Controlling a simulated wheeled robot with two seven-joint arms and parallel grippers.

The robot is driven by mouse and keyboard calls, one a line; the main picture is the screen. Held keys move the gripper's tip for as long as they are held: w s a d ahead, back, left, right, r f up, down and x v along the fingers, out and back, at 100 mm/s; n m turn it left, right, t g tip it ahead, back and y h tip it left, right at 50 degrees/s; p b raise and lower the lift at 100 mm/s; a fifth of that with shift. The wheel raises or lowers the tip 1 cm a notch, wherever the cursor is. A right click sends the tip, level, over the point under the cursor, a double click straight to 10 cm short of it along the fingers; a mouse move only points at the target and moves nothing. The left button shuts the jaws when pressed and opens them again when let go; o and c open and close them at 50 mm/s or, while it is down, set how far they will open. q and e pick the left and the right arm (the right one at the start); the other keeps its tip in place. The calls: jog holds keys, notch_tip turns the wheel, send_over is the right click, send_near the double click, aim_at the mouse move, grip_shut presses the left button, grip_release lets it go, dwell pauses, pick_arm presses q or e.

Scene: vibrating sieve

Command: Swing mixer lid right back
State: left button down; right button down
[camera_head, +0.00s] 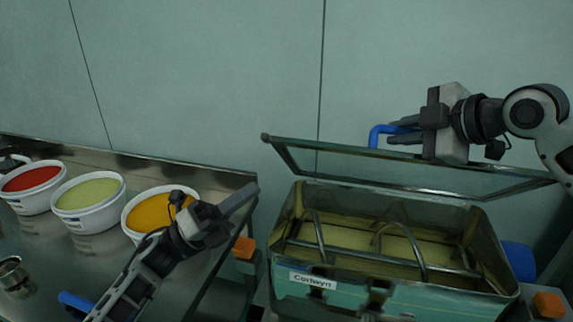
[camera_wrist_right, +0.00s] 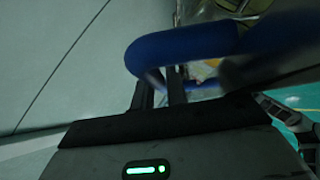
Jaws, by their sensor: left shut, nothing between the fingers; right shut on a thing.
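The mixer (camera_head: 385,285) is a green box labelled "Corlwyn" with curved metal bars over a yellowish content inside. Its framed, see-through lid (camera_head: 330,165) stands raised above the open box, tilted up at the back. A blue handle (camera_head: 376,134) is on the lid; it also shows large in the right wrist view (camera_wrist_right: 180,50). My right gripper (camera_head: 405,131) is shut on the blue handle; its fingers partly hide it. My left gripper (camera_head: 240,203) is shut and empty, to the left of the mixer, in front of the yellow tub.
White tubs with red (camera_head: 30,202), pale green (camera_head: 90,215) and yellow (camera_head: 140,220) contents stand on the metal table (camera_head: 190,172) at left. A small metal cup (camera_head: 12,275) is at the left edge. Orange blocks (camera_head: 244,249) flank the mixer. The wall (camera_head: 230,80) is behind.

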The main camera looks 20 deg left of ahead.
aim_at(298, 146)
pick_arm(q)
jog(key=x, duration=1)
jog(key=shift+s+d+r, duration=0.1)
jog(key=shift+s, duration=0.05)
jog(key=shift+w+r, duration=0.45)
jog(key=shift+r, duration=0.1)
jog(key=shift+w+a, duration=0.2)
jog(key=shift+a, duration=0.05)
pick_arm(e)
jog(key=shift+w+a+f, duration=0.1)
jog(key=shift+a, duration=0.1)
pick_arm(q)
jog(key=shift+r, duration=0.1)
pick_arm(e)
jog(key=shift+f, duration=0.15)
pick_arm(q)
jog(key=shift+d+r, duration=0.1)
pick_arm(e)
jog(key=c, duration=1.4)
grip_release()
jog(key=shift+s+d, duration=0.1)
jog(key=shift+s, duration=0.1)
